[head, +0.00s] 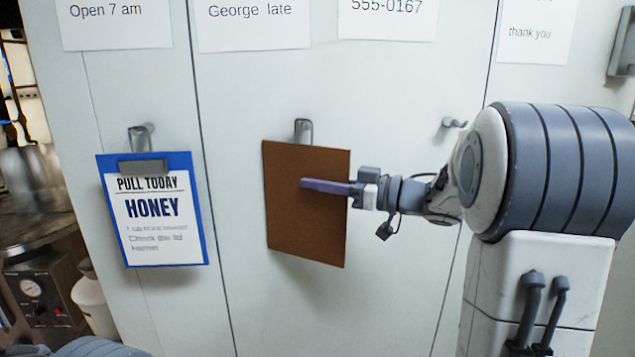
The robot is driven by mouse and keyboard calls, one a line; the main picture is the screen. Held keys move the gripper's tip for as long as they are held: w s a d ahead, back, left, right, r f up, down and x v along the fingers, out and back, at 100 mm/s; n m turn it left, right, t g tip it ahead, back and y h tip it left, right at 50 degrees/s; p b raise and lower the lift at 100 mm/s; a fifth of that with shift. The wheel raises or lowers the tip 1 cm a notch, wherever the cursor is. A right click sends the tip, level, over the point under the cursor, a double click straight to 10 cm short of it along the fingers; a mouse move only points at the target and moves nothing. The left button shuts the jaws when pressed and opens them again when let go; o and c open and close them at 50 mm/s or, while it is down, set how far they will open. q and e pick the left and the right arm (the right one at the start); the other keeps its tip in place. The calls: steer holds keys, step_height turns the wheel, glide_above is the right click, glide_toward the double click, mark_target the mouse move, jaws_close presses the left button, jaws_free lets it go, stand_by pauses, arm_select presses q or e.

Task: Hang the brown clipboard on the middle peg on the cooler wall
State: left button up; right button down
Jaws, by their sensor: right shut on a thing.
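The brown clipboard (306,225) is upright and slightly tilted against the pale cooler wall, in the middle of the head view. A grey metal loop (303,131) shows at its top edge. I cannot tell whether the loop is around the middle peg, which I cannot make out separately. My right gripper (308,185) comes in from the right and is shut on the clipboard's right side. One finger lies across its front face; the other is hidden behind it. My left gripper is not in view.
A blue clipboard (201,215) with a HONEY sheet hangs from the left peg (146,129). The right peg (455,123) is bare. Paper notes (252,22) line the wall above. A machine with a gauge (45,290) stands at the lower left.

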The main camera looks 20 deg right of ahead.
steer(key=shift+w+d+f, duration=0.1)
steer(key=shift+d+f, duration=0.05)
steer(key=shift+d, duration=0.05)
steer(key=c, duration=0.9)
jaws_free()
steer(key=shift+w, duration=0.15)
steer(key=b+v, duration=0.4)
steer(key=v, duration=0.6)
steer(key=shift+s, duration=0.3)
